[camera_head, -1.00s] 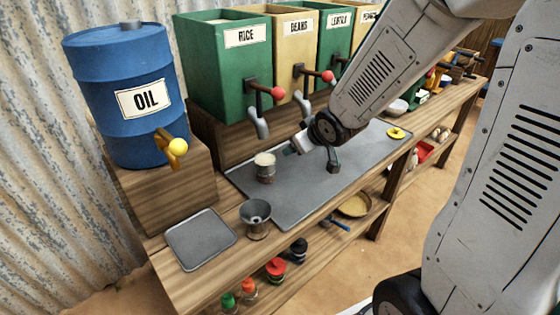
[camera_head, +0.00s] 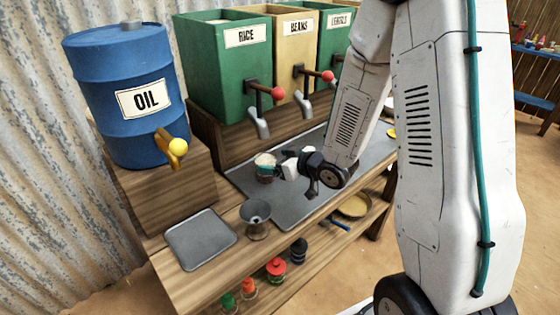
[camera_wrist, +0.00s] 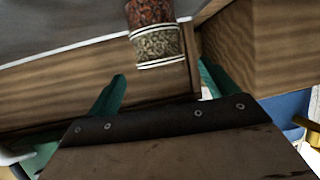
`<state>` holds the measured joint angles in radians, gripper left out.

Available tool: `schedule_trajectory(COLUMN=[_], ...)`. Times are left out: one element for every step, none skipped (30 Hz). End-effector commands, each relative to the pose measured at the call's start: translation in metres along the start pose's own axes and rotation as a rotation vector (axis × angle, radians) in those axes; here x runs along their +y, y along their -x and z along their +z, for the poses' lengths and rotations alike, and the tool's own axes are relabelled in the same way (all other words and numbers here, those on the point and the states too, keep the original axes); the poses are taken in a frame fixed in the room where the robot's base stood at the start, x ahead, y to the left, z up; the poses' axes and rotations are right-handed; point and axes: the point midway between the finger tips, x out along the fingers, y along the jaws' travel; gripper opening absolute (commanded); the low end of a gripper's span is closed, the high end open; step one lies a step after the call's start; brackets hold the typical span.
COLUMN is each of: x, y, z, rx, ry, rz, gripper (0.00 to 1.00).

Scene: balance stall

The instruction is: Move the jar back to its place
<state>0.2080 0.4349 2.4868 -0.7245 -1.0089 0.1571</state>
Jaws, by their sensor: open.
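The jar (camera_head: 264,173) stands upright on the grey mat (camera_head: 300,207), with a pale layer at its top. In the wrist view the jar (camera_wrist: 155,40) shows a red layer and a greenish seed layer with white bands; its other end is cut off by the top edge. My gripper (camera_head: 272,168) is open at the jar, with a teal finger across the jar's side in the head view. In the wrist view the teal fingertips of my gripper (camera_wrist: 162,72) lie to either side of the jar's near end. Contact cannot be told.
A metal funnel-topped cup (camera_head: 256,224) and a square grey tray (camera_head: 200,240) are left of the mat. The blue oil drum (camera_head: 120,100) with a yellow tap stands at the left. Rice (camera_head: 222,70) and beans (camera_head: 300,55) bins with spouts stand behind. Lidded containers (camera_head: 276,270) sit on the lower shelf.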

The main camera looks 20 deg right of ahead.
Motion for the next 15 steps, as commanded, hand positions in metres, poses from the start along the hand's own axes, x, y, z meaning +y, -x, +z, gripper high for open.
schedule_trajectory(x=[-0.001,-0.001,-0.001,-0.001,-0.001,-0.001,-0.001,-0.001,-0.001,-0.001,-0.001,-0.001,-0.001,-0.001,-0.001], y=[-0.006,-0.01,-0.016,-0.021,-0.026,-0.033,-0.037,-0.042,-0.048,-0.052,-0.055,-0.06,-0.063,-0.065,-0.068], z=[0.001,0.001,0.001,0.001,0.001,0.001,0.001,0.001,0.001,0.001,0.001,0.001,0.0,0.0,0.0], rx=[-0.001,-0.002,-0.001,-0.002,-0.002,-0.002,-0.002,-0.003,-0.002,-0.001,-0.002,-0.002,-0.001,-0.001,-0.001], ry=[0.0,0.0,0.0,0.001,0.001,0.001,0.0,0.0,0.001,0.001,0.0,0.0,0.001,0.001,0.001], rz=[-0.002,-0.002,-0.002,-0.003,-0.003,-0.002,-0.001,-0.002,-0.003,-0.002,-0.001,-0.001,-0.001,-0.001,-0.002], gripper=[0.85,0.85,0.85,0.85,0.85,0.85,0.85,0.85,0.85,0.85,0.85,0.85,0.85,0.85,0.85])
